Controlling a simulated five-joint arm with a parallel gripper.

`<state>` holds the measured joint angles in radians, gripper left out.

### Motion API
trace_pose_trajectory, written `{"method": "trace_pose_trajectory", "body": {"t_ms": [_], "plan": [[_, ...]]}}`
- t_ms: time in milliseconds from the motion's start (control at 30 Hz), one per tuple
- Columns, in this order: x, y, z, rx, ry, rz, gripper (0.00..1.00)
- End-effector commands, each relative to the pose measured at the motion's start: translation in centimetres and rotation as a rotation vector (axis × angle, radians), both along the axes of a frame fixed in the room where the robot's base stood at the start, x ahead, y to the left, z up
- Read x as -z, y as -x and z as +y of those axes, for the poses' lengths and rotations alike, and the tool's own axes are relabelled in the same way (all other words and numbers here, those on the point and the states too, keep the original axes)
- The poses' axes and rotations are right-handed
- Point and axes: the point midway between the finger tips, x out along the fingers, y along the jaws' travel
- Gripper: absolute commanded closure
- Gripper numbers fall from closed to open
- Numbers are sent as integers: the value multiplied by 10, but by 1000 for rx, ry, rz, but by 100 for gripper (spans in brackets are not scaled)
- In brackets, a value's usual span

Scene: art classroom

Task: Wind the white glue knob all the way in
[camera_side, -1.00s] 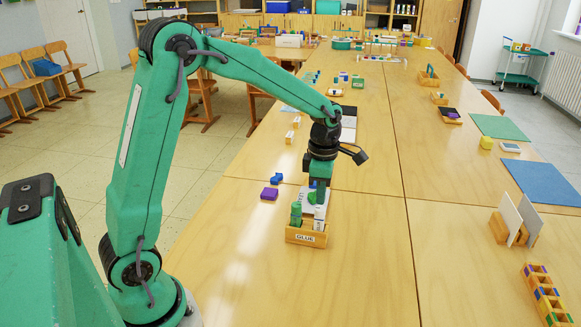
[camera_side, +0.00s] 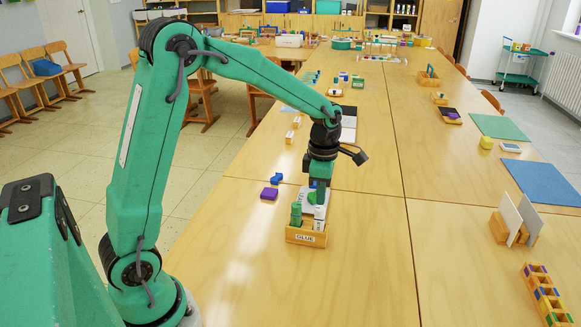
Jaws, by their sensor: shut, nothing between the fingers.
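A small wooden box labelled GLUE (camera_side: 306,238) stands on the near table. A green glue stick (camera_side: 296,214) stands upright in it at the left. A white glue stick (camera_side: 319,217) stands upright in it at the right. The white knob is too small to make out for sure. My gripper (camera_side: 319,192) points down just above and behind the box, by the top of the white stick. Its fingers are shut and hold nothing. I cannot tell whether they touch the stick.
Wooden holders with white boards (camera_side: 509,219) and a rack of coloured blocks (camera_side: 546,296) stand at the right. The table between is clear.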

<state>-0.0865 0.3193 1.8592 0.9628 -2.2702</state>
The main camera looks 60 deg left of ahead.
Motion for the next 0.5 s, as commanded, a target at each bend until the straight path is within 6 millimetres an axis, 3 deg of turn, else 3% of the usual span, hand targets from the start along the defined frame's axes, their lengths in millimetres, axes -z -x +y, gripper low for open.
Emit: {"method": "trace_pose_trajectory", "body": {"t_ms": [500], "plan": [[6, 0, 0, 0, 1, 1, 100]]}}
